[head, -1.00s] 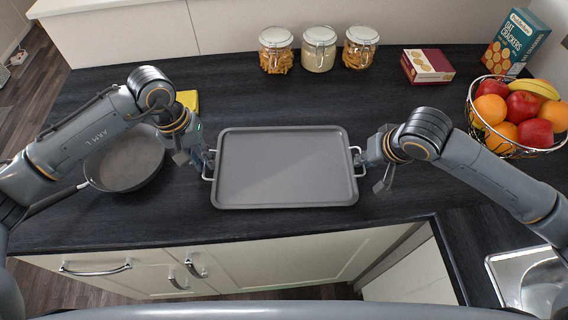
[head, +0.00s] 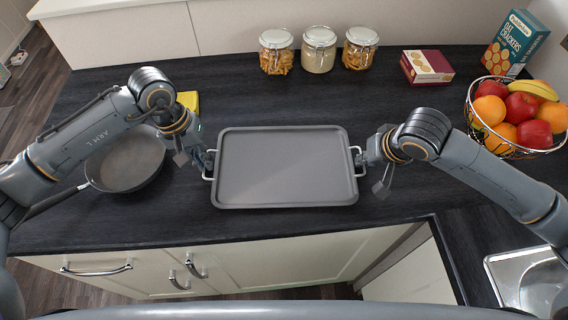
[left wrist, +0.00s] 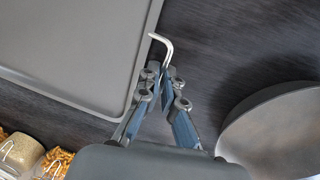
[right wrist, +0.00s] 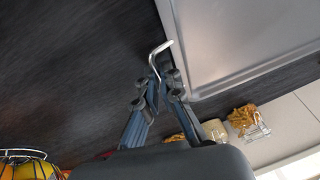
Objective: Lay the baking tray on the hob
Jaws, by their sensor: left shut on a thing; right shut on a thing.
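The grey baking tray (head: 284,167) is level in the middle of the head view, over the dark worktop, with a wire handle at each short end. My left gripper (head: 209,164) is shut on its left handle, which also shows between the fingers in the left wrist view (left wrist: 161,66). My right gripper (head: 361,162) is shut on its right handle, seen in the right wrist view (right wrist: 157,72). I cannot tell whether the tray touches the worktop. No hob shows in these frames; the area under the tray is hidden.
A frying pan (head: 126,160) lies left of the tray, with a yellow item (head: 188,101) behind my left arm. Jars (head: 319,50), a maroon box (head: 427,66) and a cracker box (head: 514,43) stand at the back. A fruit basket (head: 515,115) and a sink (head: 528,280) are at right.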

